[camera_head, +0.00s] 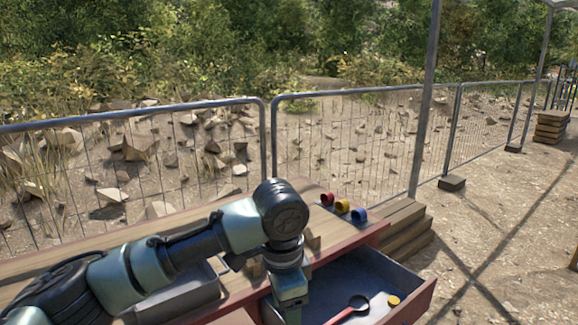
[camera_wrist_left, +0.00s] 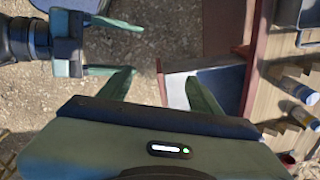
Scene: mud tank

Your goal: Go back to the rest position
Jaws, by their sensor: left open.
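My left arm comes in from the left in the head view and bends down over the near side of the workbench. My left gripper (camera_head: 289,296) points down by the left end of the open drawer, and its fingertips are cut off by the frame edge. In the left wrist view, my left gripper (camera_wrist_left: 160,92) has its two green fingers spread apart with nothing between them. My right gripper (camera_wrist_left: 108,46) shows at the upper left of that view, its fingers apart and empty over the ground. My right arm is not seen in the head view.
The workbench (camera_head: 95,245) has a pulled-out drawer (camera_head: 410,299) holding a red-handled magnifying glass (camera_head: 357,304) and a yellow round object (camera_head: 393,300). A grey tray (camera_head: 180,295) lies behind my arm. A wire fence (camera_head: 355,145) stands beyond.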

